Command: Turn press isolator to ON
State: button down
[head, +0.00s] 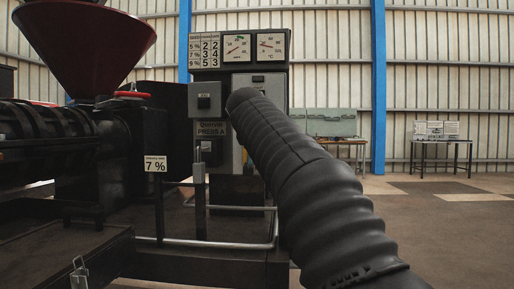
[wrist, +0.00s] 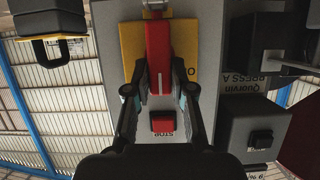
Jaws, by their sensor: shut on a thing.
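The press isolator's red handle (wrist: 159,50) sits on a yellow plate (wrist: 182,62) on a grey panel in the wrist view, which is upside down. The handle lies along the picture's vertical and has a white mark near its lower end. A letter like "O" shows on the plate just right of it. My gripper (wrist: 161,86) has one finger on each side of the handle's lower end and is shut on it. In the head view my dark arm covers the isolator and the gripper.
A red STOP button (wrist: 162,122) lies between my fingers, close to the handle. A grey box with a black button (wrist: 260,139) is at right, and a black and yellow item (wrist: 52,22) at upper left. In the head view, gauges (head: 254,47) top the panel and a rail (head: 240,243) runs low in front.

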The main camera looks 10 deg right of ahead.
jog(key=c, duration=1)
grip_release()
jog(key=v, duration=1.2)
